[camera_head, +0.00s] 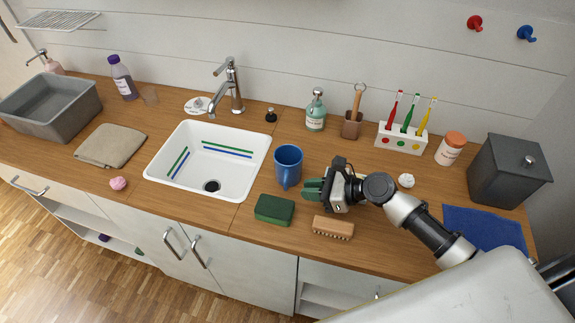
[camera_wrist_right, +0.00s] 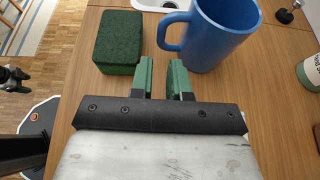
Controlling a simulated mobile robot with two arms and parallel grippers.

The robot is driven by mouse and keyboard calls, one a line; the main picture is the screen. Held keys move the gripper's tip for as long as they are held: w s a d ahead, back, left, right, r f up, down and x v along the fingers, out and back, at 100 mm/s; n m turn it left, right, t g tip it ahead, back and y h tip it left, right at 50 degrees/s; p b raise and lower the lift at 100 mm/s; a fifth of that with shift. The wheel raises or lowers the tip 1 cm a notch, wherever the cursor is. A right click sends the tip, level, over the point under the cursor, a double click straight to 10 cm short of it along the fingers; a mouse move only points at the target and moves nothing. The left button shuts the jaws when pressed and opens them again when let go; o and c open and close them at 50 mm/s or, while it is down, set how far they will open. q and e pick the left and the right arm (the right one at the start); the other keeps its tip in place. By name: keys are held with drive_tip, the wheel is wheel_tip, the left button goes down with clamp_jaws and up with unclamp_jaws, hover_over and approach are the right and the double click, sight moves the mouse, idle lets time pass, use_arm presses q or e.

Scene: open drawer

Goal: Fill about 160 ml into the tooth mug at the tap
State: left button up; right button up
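The blue mug (camera_head: 288,166) stands upright on the wooden counter just right of the sink, its handle toward the front. It also shows in the right wrist view (camera_wrist_right: 222,35), where the handle is on its left. No water shows inside it. The chrome tap (camera_head: 230,88) rises behind the white sink (camera_head: 249,157), and no stream shows. My right gripper (camera_head: 312,189) is low over the counter, right of the mug. Its two green fingers (camera_wrist_right: 161,80) are apart and empty, pointing toward the handle but short of it. My left gripper is not in the head view.
A soap bottle (camera_head: 316,112), toothbrush holder (camera_head: 402,141) and brown cup stand behind. A cloth (camera_head: 110,146) and grey tub (camera_head: 50,107) are left of the sink.

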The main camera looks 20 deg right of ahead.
sight(288, 172)
drive_tip(key=shift+w+a+f, duration=0.1)
drive_tip(key=shift+w+a, duration=0.1)
drive_tip(key=shift+a, duration=0.1)
drive_tip(key=shift+w+a, duration=0.2)
drive_tip(key=shift+a, duration=0.05)
drive_tip(key=p+x, duration=0.1)
drive_tip(key=x, duration=0.4)
clamp_jaws()
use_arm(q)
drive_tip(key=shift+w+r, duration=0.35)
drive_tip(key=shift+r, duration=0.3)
